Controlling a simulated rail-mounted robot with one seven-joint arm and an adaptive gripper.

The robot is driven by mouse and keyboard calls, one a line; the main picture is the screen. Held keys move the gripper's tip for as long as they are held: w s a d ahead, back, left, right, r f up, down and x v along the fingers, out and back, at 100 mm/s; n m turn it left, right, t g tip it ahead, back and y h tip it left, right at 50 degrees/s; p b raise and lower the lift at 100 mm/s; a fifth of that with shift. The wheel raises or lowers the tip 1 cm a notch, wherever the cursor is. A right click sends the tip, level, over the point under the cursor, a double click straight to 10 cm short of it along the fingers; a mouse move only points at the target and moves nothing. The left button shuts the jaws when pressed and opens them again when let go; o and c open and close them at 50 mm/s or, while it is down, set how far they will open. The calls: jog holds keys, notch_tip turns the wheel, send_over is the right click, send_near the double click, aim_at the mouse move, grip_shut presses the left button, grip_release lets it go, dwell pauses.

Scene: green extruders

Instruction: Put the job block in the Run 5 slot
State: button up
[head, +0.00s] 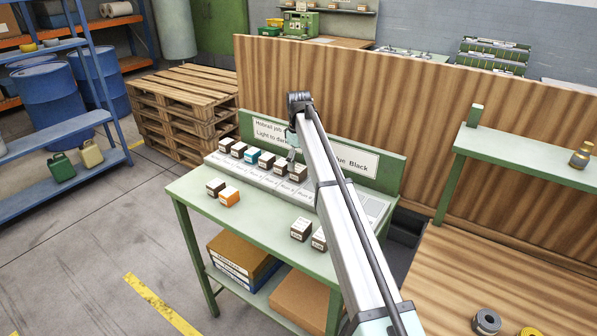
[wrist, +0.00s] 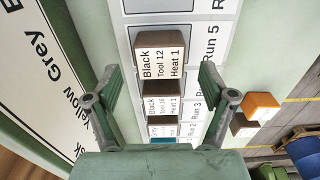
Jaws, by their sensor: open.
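A dark brown block (wrist: 160,62) labelled Black, Tool 12, Heat 1 stands between the fingers of my gripper (wrist: 160,72) in the wrist view. My gripper is open, with a gap on both sides of the block. The Run 5 label (wrist: 211,43) is beside the block, on its right in that view. The block appears to stand in the slot row, but I cannot tell how fully it is seated. In the head view, my gripper (head: 291,156) is low over the rack (head: 255,177), close to the last dark block of the row (head: 298,173).
Several blocks, one teal (head: 252,156), fill the left of the rack. Loose blocks lie on the green table (head: 255,225) in front: brown (head: 215,187), orange (head: 229,197), and two dark ones (head: 300,229) to the right. A sign board (head: 385,165) stands behind the rack.

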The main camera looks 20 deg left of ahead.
aim_at(298, 168)
notch_tip(298, 168, up, 8)
jog(key=b, duration=0.1)
jog(key=shift+s+a, duration=0.1)
dwell(0.3)
